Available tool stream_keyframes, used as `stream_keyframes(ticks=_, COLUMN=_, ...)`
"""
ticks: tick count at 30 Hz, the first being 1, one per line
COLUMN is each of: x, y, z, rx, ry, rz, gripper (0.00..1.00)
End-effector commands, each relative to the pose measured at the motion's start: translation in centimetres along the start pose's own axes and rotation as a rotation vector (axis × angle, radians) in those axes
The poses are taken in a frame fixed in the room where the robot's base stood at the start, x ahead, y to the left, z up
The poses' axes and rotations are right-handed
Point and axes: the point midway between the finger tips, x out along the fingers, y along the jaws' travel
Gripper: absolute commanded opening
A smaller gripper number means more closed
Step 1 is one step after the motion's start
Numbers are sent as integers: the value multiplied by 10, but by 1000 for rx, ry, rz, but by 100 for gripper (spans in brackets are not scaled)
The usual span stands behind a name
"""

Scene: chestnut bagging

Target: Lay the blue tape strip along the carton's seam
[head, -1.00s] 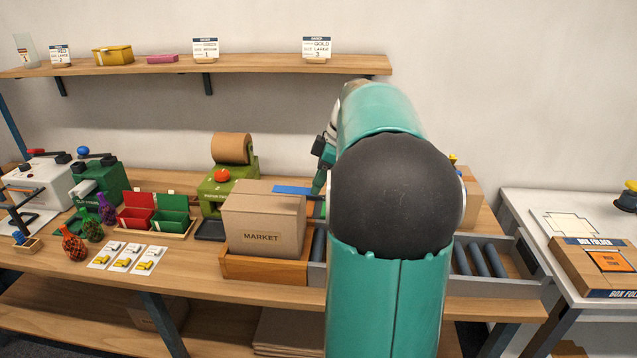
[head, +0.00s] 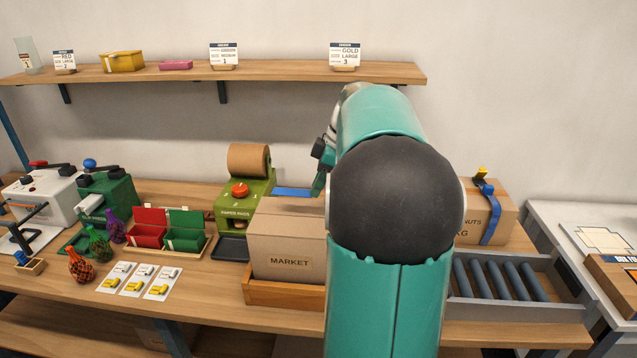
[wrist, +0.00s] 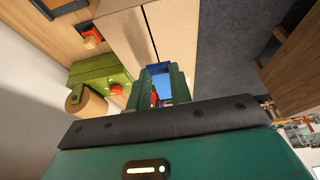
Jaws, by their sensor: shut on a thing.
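The closed cardboard carton (head: 286,243), marked MARKET, sits in a wooden cradle (head: 282,295) on the bench. In the wrist view the carton top (wrist: 130,40) shows a dark seam line running along it. The blue tape strip (head: 291,192) sticks out to the left of my gripper (head: 322,180), above the far side of the carton in the head view. In the wrist view my gripper (wrist: 160,88) is shut on the blue strip (wrist: 159,70), which shows between its fingers. My arm hides the carton's right end in the head view. Contact between strip and carton cannot be told.
A green paper-pads machine (head: 240,200) stands behind left of the carton. Red and green bins (head: 168,240) are further left. A grey roller tray (head: 510,275) lies right, before another carton (head: 508,225) with a blue strip. A shelf (head: 280,76) runs above.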

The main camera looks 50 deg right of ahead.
Motion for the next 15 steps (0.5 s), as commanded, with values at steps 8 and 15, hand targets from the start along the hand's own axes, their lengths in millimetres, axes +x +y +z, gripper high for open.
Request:
stream_keyframes(ticks=8, x=10, y=11, z=-12, rx=1, ry=-5, rz=-6, gripper=0)
stream_keyframes(ticks=15, x=26, y=11, z=-6, rx=2, ry=-6, rz=-9, gripper=0)
